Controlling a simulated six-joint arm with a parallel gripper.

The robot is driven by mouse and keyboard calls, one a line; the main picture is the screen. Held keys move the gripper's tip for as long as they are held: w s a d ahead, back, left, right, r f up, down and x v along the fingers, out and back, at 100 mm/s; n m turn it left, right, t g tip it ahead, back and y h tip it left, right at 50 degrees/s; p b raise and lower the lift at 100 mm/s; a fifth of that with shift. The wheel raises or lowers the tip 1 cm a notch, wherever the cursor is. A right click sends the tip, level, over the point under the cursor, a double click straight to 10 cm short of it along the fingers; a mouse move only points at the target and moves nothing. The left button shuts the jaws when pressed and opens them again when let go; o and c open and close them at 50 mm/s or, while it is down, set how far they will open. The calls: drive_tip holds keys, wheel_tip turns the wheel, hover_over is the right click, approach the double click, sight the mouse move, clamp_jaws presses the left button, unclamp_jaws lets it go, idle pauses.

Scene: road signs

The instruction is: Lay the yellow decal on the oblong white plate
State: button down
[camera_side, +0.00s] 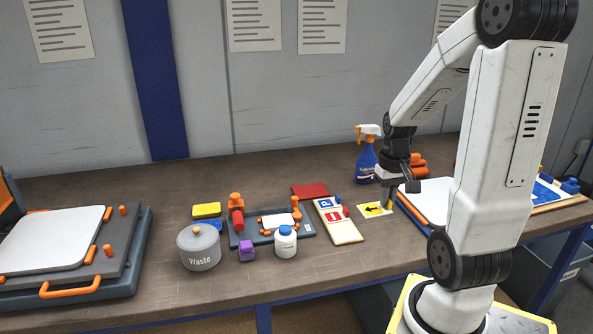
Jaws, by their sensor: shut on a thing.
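The yellow decal (372,210) with a black arrow is right of the middle, at the near side of the blue spray bottle. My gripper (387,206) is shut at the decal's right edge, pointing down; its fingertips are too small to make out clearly. I cannot tell whether the decal touches the bench or is slightly raised. A small oblong white plate (273,221) sits in a dark fixture (247,237) with orange posts, left of the decal. A larger white plate (432,194) lies at the right, partly hidden by my arm.
A sign board (346,231), a white bottle (285,243), a purple block (246,254) and a grey waste pot (199,248) stand around the fixture. The spray bottle (367,163) is behind my gripper. A big white plate (52,238) is far left. The front bench is clear.

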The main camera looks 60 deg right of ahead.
drive_tip(key=w+d+f, duration=0.1)
drive_tip(key=w+d, duration=0.1)
drive_tip(key=w, duration=0.5)
drive_tip(key=w+d+f, duration=0.1)
drive_tip(key=w+d, duration=0.1)
drive_tip(key=w, duration=0.5)
approach(291, 218)
drive_tip(key=shift+s+a+r, duration=0.1)
drive_tip(key=shift+f, duration=0.2)
drive_tip(key=shift+f, duration=2.85)
drive_tip(key=shift+f, duration=0.3)
drive_tip(key=c, duration=0.6)
unclamp_jaws()
drive_tip(key=shift+c, duration=0.2)
drive_tip(key=shift+o, duration=0.2)
